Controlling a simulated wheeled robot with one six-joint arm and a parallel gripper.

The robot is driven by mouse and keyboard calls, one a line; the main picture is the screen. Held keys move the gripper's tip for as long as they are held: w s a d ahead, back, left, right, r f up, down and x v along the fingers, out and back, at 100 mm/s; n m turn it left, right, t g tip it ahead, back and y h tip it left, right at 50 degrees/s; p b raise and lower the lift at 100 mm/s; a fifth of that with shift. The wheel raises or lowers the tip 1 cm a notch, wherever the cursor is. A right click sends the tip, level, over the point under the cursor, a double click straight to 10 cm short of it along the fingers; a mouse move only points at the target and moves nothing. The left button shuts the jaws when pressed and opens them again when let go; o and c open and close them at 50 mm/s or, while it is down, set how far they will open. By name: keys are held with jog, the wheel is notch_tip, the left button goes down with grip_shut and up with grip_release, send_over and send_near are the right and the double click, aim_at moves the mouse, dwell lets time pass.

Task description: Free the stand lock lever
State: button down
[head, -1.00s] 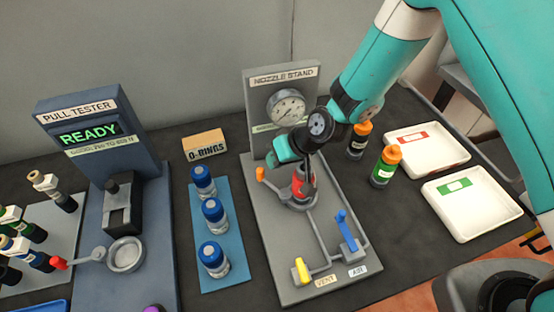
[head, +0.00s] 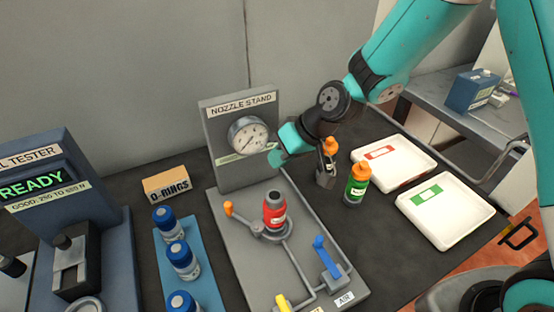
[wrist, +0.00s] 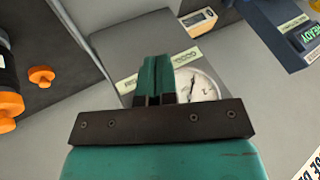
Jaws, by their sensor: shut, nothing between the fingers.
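The nozzle stand (head: 226,172) is a grey panel and base with a round gauge (head: 248,135), which also shows in the wrist view (wrist: 207,87). A red bottle with a dark top (head: 275,212) stands upright in the ring holder on the base. An orange-tipped lever (head: 229,210) sticks up just left of this holder and looks like the lock lever. My gripper (head: 275,158) is above and behind the red bottle, in front of the gauge panel, apart from bottle and lever. Its teal fingers (wrist: 157,80) are closed together and empty in the wrist view.
Orange-capped bottles, one green (head: 357,184), stand to the right, near two white trays (head: 445,235). Blue-capped bottles (head: 183,260) and the O-rings box (head: 166,184) are left.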

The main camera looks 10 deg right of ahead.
jog(key=s+d+r+g+h, duration=0.1)
jog(key=s+d+r, duration=0.2)
jog(key=s+r, duration=0.5)
jog(key=s+d+r+n+g+h, duration=0.1)
jog(key=s+d+r, duration=0.3)
jog(key=s+r, duration=0.4)
jog(key=s+h, duration=0.1)
jog(key=s, duration=0.5)
